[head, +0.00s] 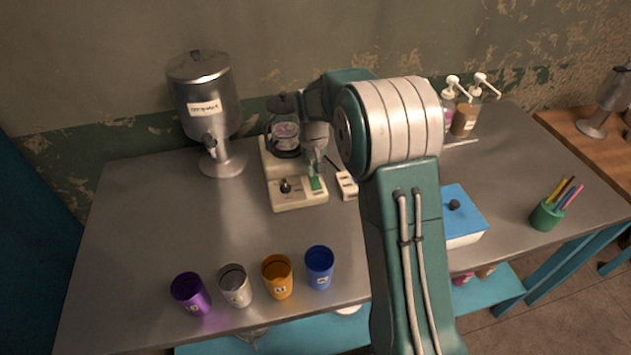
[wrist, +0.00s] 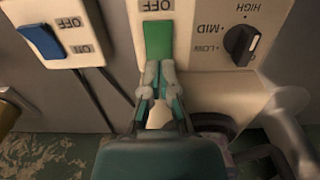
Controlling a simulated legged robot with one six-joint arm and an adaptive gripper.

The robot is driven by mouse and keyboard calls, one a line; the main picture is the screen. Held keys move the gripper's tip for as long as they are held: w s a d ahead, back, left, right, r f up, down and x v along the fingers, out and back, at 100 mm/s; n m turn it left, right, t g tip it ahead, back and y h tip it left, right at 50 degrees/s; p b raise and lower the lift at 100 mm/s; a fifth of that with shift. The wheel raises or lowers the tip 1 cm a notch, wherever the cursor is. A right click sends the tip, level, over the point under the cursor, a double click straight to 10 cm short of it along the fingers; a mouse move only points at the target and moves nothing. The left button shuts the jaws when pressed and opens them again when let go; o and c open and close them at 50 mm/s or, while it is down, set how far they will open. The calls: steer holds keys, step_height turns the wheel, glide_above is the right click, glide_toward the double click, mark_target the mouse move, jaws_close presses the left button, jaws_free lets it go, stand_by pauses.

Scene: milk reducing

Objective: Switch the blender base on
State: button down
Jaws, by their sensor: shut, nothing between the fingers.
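The cream blender base (head: 299,197) stands on the metal table, with a lidded jar (head: 284,134) on it. Its green switch (head: 315,183) is on the front right, beside a black knob (head: 286,187). In the wrist view the green switch (wrist: 158,38) has an upside-down OFF label above it, and the knob (wrist: 241,42) is on the right with LOW, MID and HIGH marks. My gripper (wrist: 159,66) is shut and empty, its fingertips over the lower end of the green switch. I cannot tell whether they touch it. My gripper also shows in the head view (head: 317,165).
A white power strip (head: 347,186) sits right of the base; its blue switch (wrist: 41,41) shows in the wrist view. Several cups, including an orange one (head: 277,277), line the front edge. A metal dispenser (head: 205,100) stands behind left. The table's left side is clear.

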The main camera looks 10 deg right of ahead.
mark_target(314, 178)
steer(key=shift+f, duration=0.7)
stand_by(0.4)
steer(key=shift+r, duration=3.55)
steer(key=shift+r, duration=0.1)
steer(key=s+r+t, duration=0.3)
steer(key=s+r, duration=0.9)
steer(key=s, duration=0.3)
steer(key=s+t, duration=0.2)
steer(key=s, duration=1.5)
steer(key=shift+t, duration=0.3)
